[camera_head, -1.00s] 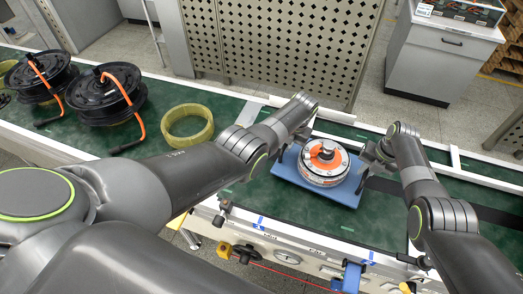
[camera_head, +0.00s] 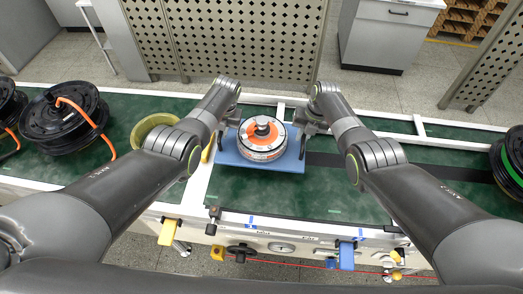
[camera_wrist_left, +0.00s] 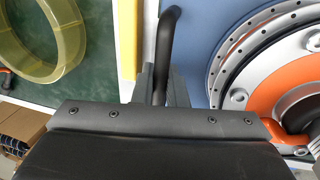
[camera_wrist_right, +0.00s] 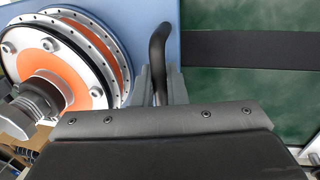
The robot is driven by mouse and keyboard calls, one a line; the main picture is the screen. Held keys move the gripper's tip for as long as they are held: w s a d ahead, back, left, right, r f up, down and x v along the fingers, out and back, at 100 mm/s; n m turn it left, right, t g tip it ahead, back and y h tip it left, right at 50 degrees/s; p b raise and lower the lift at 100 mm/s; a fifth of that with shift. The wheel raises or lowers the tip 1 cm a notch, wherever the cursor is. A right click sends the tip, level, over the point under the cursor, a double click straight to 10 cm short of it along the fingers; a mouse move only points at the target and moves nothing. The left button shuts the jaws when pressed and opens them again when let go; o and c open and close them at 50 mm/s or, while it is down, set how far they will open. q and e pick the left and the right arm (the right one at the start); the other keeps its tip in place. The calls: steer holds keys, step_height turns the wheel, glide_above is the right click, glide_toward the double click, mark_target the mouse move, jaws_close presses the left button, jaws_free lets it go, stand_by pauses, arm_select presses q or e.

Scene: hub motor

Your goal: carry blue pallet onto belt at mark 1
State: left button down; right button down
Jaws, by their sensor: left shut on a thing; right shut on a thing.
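The blue pallet (camera_head: 229,158) is over the green belt, behind the blue mark (camera_head: 251,222) at the left on the front rail; I cannot read its number. It looks level; I cannot tell whether it touches the belt. My left gripper (camera_head: 219,143) is shut on the black handle (camera_wrist_left: 165,50) at the pallet's left side. My right gripper (camera_head: 304,140) is shut on the black handle (camera_wrist_right: 158,50) at its right side. The fingertips are partly hidden.
A white strip (camera_head: 208,182) crosses the belt beside the pallet's left edge. A perforated panel (camera_head: 240,40) stands behind the belt.

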mark_target(223, 141)
arm_select(q)
steer(key=shift+w+r, duration=0.1)
steer(key=shift+w, duration=0.1)
arm_select(e)
steer(key=shift+w+r, duration=0.1)
steer(key=shift+w, duration=0.1)
